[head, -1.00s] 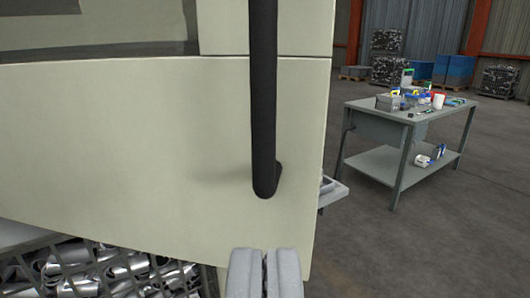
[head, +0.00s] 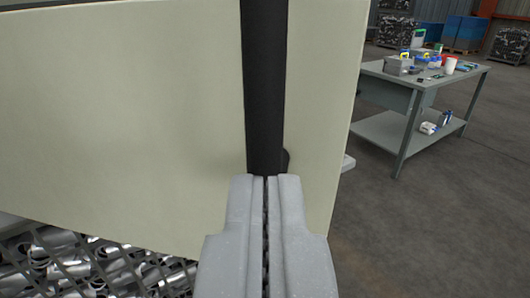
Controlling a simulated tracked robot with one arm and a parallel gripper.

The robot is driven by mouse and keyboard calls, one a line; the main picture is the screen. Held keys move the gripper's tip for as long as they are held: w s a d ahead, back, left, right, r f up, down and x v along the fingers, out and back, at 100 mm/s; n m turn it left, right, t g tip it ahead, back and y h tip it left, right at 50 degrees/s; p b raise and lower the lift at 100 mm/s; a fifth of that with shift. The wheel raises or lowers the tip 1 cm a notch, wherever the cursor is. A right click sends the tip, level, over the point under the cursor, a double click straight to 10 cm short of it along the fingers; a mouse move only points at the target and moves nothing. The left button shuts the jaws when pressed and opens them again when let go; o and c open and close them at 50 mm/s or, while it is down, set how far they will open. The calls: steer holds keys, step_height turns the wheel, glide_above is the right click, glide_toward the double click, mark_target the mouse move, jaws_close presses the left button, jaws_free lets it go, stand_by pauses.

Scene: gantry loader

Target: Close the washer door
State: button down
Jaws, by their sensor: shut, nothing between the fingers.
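The washer door (head: 130,120) is a large cream panel filling the left and middle of the view. A black vertical bar handle (head: 265,80) runs down it near its right edge. My gripper (head: 265,180) is shut and empty, its fingertips overlapping the handle's lower end in the picture. I cannot tell whether the fingertips touch the handle or the door. The handle's lowest part is partly hidden behind my fingers. The washer's opening is not visible.
A mesh basket (head: 80,265) of shiny metal parts shows below the door at lower left. A grey workbench (head: 420,75) with tools and small boxes stands at right. The concrete floor (head: 430,230) at right is clear.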

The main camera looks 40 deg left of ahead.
steer(key=shift+p+x, duration=0.6)
steer(key=shift+x, duration=0.6)
